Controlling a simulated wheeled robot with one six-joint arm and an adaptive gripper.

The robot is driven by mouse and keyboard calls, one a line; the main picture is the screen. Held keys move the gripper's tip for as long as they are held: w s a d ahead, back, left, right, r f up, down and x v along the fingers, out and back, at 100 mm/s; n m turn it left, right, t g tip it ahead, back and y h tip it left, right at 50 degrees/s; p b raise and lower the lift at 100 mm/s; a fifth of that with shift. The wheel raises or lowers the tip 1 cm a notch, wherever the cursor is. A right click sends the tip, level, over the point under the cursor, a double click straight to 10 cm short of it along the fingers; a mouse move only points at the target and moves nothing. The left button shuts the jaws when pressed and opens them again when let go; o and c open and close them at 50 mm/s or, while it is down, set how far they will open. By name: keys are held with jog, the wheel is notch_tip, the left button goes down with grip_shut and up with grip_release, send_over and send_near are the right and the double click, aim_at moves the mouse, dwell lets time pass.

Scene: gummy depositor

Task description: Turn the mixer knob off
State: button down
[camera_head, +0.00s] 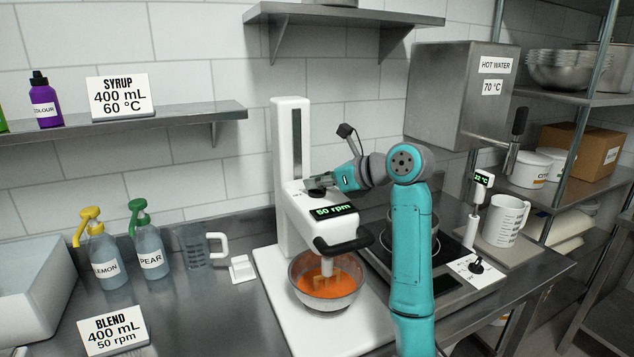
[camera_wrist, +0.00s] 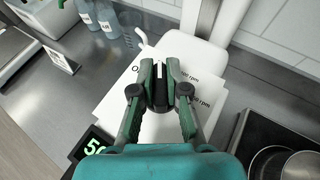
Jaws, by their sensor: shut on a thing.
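The mixer (camera_head: 292,150) is a tall white stand mixer. Its display (camera_head: 334,210) reads 50 rpm. Its paddle reaches into a steel bowl (camera_head: 345,298) of orange liquid. My gripper (camera_head: 318,187) is at the top of the mixer head, at the knob. In the wrist view my gripper (camera_wrist: 160,88) is shut on the black mixer knob (camera_wrist: 160,97), with a finger on each side. A white mark on the knob points to the top of that view. The dial's printed labels around it are partly covered by my fingers.
A hot water box (camera_head: 455,95) and a hob (camera_head: 450,265) stand right of the mixer. Syrup bottles (camera_head: 150,250), a clear jug (camera_head: 193,248) and a BLEND card (camera_head: 112,332) are on the left counter. A shelf (camera_head: 290,15) hangs above the mixer.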

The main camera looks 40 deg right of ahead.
jog(key=n+g+y, duration=0.2)
jog(key=n+y, duration=0.2)
jog(key=shift+n+g+y, duration=1.3)
jog(key=shift+n, duration=0.2)
jog(key=c, duration=1.2)
grip_release()
jog(key=shift+d, duration=0.1)
jog(key=v, duration=1.1)
jog(key=shift+s+d+r, duration=0.15)
jog(key=shift+d, duration=0.2)
